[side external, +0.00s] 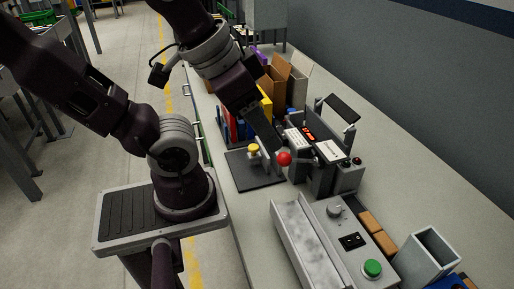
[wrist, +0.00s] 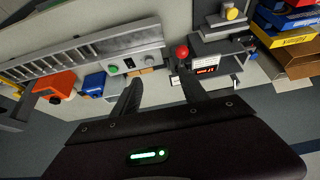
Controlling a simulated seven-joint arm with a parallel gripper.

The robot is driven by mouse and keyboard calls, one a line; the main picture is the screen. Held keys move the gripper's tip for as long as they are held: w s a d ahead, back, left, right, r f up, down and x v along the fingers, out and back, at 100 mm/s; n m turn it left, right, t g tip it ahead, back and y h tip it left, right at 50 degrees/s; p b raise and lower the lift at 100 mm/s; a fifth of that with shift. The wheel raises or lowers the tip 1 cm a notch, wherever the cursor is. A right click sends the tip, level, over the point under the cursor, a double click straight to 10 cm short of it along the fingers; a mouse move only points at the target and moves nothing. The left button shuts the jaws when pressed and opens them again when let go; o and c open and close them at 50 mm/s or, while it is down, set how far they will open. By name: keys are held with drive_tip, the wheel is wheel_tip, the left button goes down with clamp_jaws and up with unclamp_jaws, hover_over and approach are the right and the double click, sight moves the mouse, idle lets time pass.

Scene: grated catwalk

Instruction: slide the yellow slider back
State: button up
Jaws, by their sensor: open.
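The yellow slider knob (side external: 253,148) stands on a dark flat base plate (side external: 262,176) on the bench. In the wrist view the yellow knob (wrist: 232,13) is near the top edge, right of centre, outside the space between my fingers. My gripper (side external: 270,139) is above the bench, pointing down, close to the plate and to a red ball knob. In the wrist view my gripper (wrist: 160,75) has its two dark fingers spread, with nothing held between them. The slider's track is too small to make out clearly.
The red ball knob (side external: 284,158) belongs to a grey device with a red display (wrist: 206,70), close to my right finger in the wrist view. A control box with a green button (side external: 372,268) stands in front. Yellow and blue bins (wrist: 290,35) crowd the slider's far side.

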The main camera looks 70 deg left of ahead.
sight(260, 145)
drive_tip(key=shift+c, duration=0.3)
